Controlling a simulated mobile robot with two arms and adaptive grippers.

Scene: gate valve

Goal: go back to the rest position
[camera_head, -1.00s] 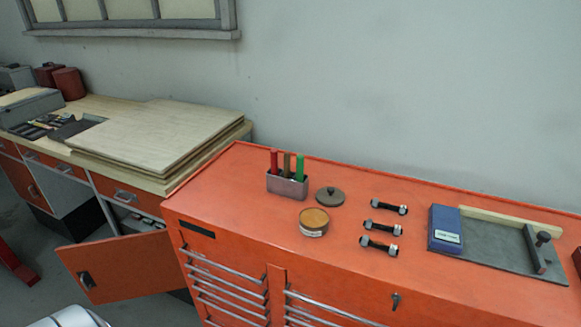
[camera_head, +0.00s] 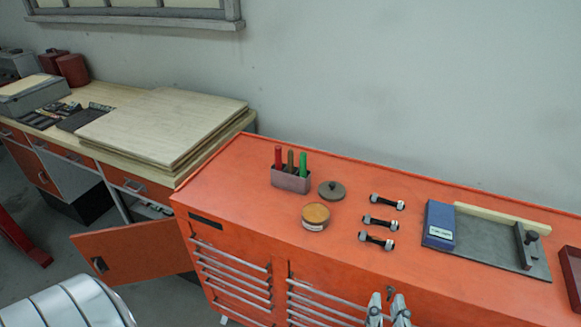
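The rest of this gripper is cut off by the frame.
The cabinet top carries a pen holder (camera_head: 291,180), a dark lid (camera_head: 332,190), a round tin (camera_head: 315,216), several bolts (camera_head: 380,222) and a blue box (camera_head: 440,222) on a grey plate (camera_head: 488,245). An orange door (camera_head: 135,256) hangs open at left, near a wooden workbench (camera_head: 115,92).

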